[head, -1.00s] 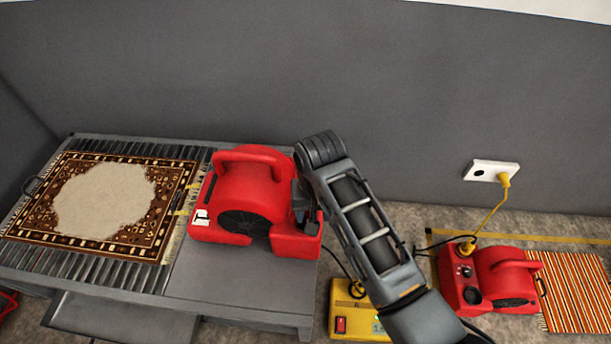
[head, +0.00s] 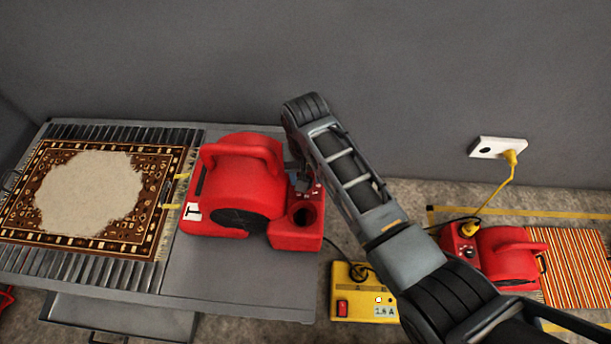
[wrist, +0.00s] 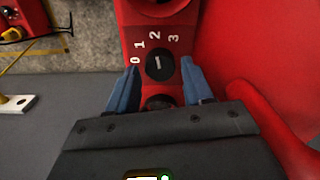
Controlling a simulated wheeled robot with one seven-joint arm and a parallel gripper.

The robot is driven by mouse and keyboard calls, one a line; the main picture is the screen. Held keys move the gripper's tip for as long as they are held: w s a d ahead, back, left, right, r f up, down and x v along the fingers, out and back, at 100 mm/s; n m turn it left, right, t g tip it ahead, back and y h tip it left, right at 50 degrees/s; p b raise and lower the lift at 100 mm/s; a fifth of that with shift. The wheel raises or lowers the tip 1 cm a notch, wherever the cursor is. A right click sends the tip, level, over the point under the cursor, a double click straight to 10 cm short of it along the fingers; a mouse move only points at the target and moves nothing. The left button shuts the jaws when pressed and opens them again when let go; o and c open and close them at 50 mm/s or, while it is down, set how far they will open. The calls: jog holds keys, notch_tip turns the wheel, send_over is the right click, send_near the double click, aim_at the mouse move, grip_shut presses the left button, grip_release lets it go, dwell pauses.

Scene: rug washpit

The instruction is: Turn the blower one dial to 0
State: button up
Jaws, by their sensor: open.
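A red blower (head: 238,180) with a small white label stands on the grey bench. Its control panel faces up on its right side and carries a black dial (wrist: 159,66), with 0, 1, 2 and 3 printed in an arc around it in the wrist view. A white mark shows on the dial; which number it points to is hard to tell. My gripper (wrist: 160,65) is open, its blue fingers on the left and right of the dial. Contact with the dial cannot be told. In the head view my arm partly hides the panel.
A second red blower (head: 502,252) stands on the floor at right, plugged into a wall socket (head: 497,147), beside a striped rug (head: 575,265). A yellow box (head: 352,305) with a red switch and display sits below my arm. A patterned rug (head: 95,195) lies on the bench's slats.

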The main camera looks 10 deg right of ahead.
jog(key=shift+f, duration=0.8)
jog(key=shift+c, duration=0.4)
jog(key=c, duration=0.7)
